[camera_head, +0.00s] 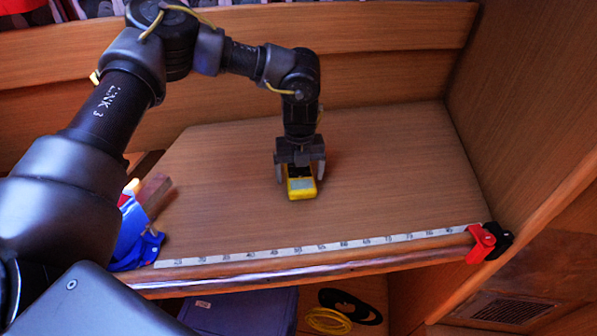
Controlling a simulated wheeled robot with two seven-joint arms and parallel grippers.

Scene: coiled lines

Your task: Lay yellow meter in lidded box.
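The yellow meter (301,188) with a grey face lies at the middle of the wooden bench top. My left gripper (300,174) points down over it, one finger on each side of its far part. I cannot tell whether the fingers press on the meter or stand just clear of it. A blue-purple flat-topped box (242,313) shows partly below the bench's front edge. It may be the lidded box, but I cannot make out a lid. My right gripper is not in view.
A measuring strip (310,248) runs along the bench's front edge, with a red clamp (481,244) at its right end. Blue material (136,238) and a wooden block (154,193) are at the left. Yellow coil (328,320) and black coil (350,304) lie below. Wooden walls close the back and right.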

